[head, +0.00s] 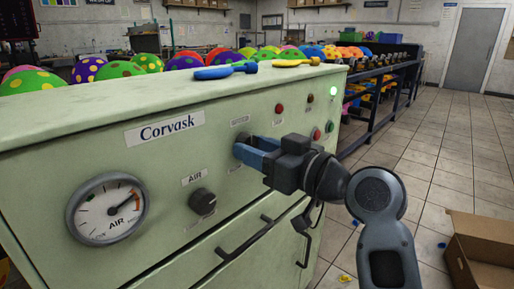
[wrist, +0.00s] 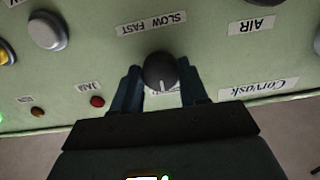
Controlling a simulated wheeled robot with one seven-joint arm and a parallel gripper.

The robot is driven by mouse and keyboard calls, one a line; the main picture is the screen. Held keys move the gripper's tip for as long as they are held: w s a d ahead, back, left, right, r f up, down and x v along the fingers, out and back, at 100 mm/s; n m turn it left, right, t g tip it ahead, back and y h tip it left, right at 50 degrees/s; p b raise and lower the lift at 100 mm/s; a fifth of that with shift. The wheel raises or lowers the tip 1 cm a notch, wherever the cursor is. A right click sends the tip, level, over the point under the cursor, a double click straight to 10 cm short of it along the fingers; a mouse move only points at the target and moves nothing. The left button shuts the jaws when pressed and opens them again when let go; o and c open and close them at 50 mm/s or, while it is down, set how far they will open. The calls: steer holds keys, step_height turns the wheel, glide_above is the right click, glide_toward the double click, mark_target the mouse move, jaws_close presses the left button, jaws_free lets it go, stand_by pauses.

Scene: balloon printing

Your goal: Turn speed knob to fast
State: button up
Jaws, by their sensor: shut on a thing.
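The speed knob (wrist: 158,70) is a round dark knob on the pale green panel (head: 100,160), beside a SLOW FAST label (wrist: 152,23) that is upside down in the wrist view. Its white mark points toward the bottom of the wrist picture, slightly right, away from the label. My gripper (wrist: 162,76) has one blue finger on each side of the knob and is shut on it.
An AIR knob (head: 202,201) and an air gauge (head: 106,209) sit to the left. A red button (head: 279,108) and a green light (head: 333,91) are right. Black handles (head: 245,240) stick out below. An open cardboard box (head: 485,250) stands on the floor at right.

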steer(key=shift+r, duration=0.15)
steer(key=m+p, duration=0.3)
steer(key=shift+r, duration=0.1)
steer(key=m+p, duration=0.3)
steer(key=m, duration=0.1)
steer(key=m+p, duration=0.5)
steer(key=m, duration=0.1)
steer(key=shift+r+p, duration=0.1)
steer(key=shift+p, duration=0.3)
steer(key=m+p, duration=0.5)
steer(key=m, duration=0.1)
steer(key=shift+m, duration=0.3)
steer(key=m+p, duration=0.4)
steer(key=shift+m+p, duration=0.95)
steer(key=shift+m, duration=0.45)
steer(key=shift+f, duration=0.2)
